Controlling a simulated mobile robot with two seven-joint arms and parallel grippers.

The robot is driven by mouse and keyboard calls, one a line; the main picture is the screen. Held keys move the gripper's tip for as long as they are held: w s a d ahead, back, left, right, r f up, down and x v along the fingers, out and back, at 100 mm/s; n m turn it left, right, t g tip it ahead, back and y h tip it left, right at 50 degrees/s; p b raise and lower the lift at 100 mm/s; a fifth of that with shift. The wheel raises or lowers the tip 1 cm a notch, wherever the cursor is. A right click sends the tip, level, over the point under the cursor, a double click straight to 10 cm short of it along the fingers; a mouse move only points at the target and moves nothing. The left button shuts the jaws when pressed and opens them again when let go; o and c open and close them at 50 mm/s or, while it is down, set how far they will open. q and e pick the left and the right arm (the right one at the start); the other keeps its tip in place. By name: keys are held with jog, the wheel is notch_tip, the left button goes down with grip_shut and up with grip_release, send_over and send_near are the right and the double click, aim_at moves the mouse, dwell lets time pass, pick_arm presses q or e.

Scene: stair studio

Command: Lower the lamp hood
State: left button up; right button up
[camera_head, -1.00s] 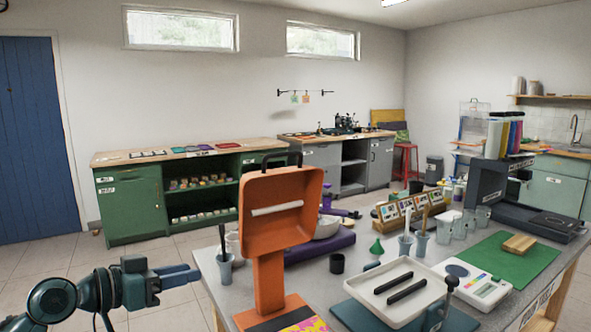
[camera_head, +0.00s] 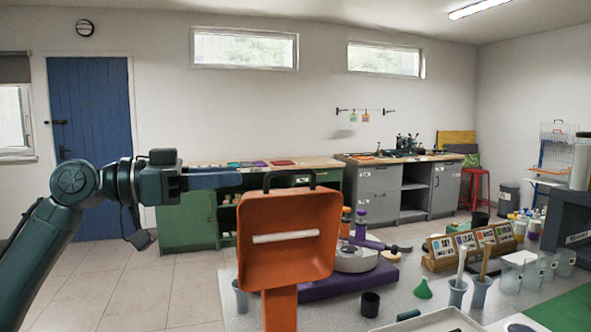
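The orange lamp hood (camera_head: 287,238) is raised on its orange post (camera_head: 280,309), its open face with a pale tube towards me. A black handle (camera_head: 290,177) arches over its top edge. My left gripper (camera_head: 238,179) reaches in from the left at about the handle's height in the picture. The lamp's base is out of view. My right gripper is not in view.
Behind the lamp on the grey table (camera_head: 330,310) lie a purple-based device (camera_head: 335,283), a black cup (camera_head: 370,303) and a green funnel (camera_head: 423,288). Cups with tools (camera_head: 457,293) and a card rack (camera_head: 470,250) stand to the right. Left of the lamp is open floor.

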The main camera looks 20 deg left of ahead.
aim_at(275, 174)
pick_arm(q)
jog(key=p+x, duration=0.2)
jog(key=x, duration=0.9)
jog(key=shift+w+p, duration=0.1)
jog(key=shift+p, duration=0.2)
jog(key=shift+c, duration=0.4)
grip_shut()
